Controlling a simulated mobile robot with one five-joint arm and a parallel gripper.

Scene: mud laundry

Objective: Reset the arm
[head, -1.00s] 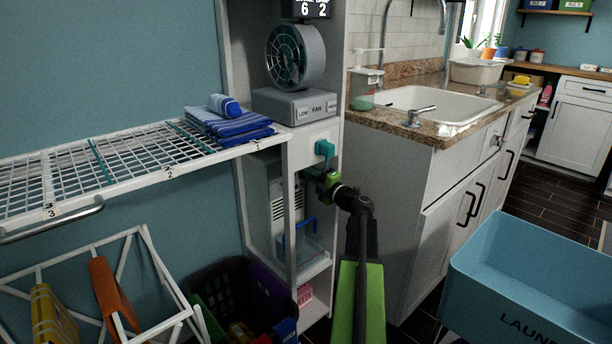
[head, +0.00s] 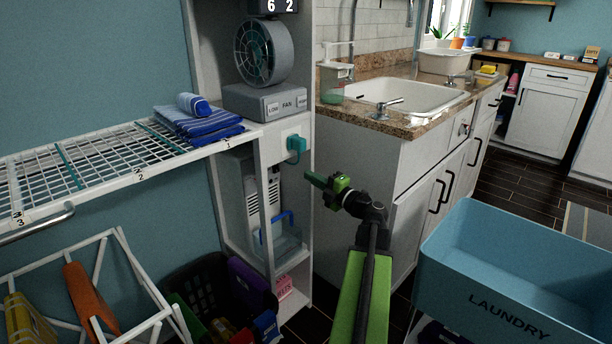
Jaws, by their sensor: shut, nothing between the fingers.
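My gripper (head: 318,181) is green and black and sits at the end of my arm near the middle of the head view. Its fingers point left, towards the white shelf unit, and are shut with nothing held. It is in front of the gap between the shelf unit and the sink cabinet, right of and below a teal plug (head: 296,145) on the unit's front panel. The gripper looks apart from the plug.
A blue laundry cart (head: 440,265) stands at the lower right, close to my arm. The sink cabinet (head: 365,165) is behind the arm. A wire rack (head: 100,165) with folded blue towels (head: 198,122) is at left. A fan (head: 264,52) stands on the unit. Dark floor is open at right.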

